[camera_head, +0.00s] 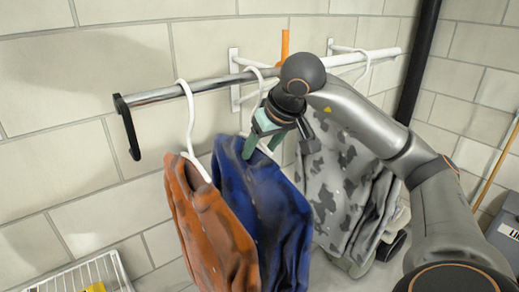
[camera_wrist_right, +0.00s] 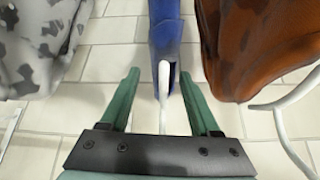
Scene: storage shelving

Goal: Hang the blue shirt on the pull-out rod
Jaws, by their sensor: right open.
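The blue shirt (camera_head: 265,200) is on a white hanger, between the orange shirt and the grey patterned shirt. Its hanger's hook (camera_head: 256,72) shows at the silver pull-out rod (camera_head: 155,95); whether the rod bears its weight is unclear. My right gripper (camera_head: 262,133) is at the blue shirt's collar, below the rod. In the right wrist view its two green fingers (camera_wrist_right: 159,74) stand apart, with the white hanger (camera_wrist_right: 163,90) between them and the blue shirt (camera_wrist_right: 166,35) beyond. My left gripper is not in view.
An orange-brown shirt (camera_head: 205,225) hangs on the rod to the left, close to the blue one. A grey patterned shirt (camera_head: 335,185) hangs to the right, partly behind my arm. The rod's black end handle (camera_head: 128,128) is at the left. A white wire basket (camera_head: 75,275) is at lower left.

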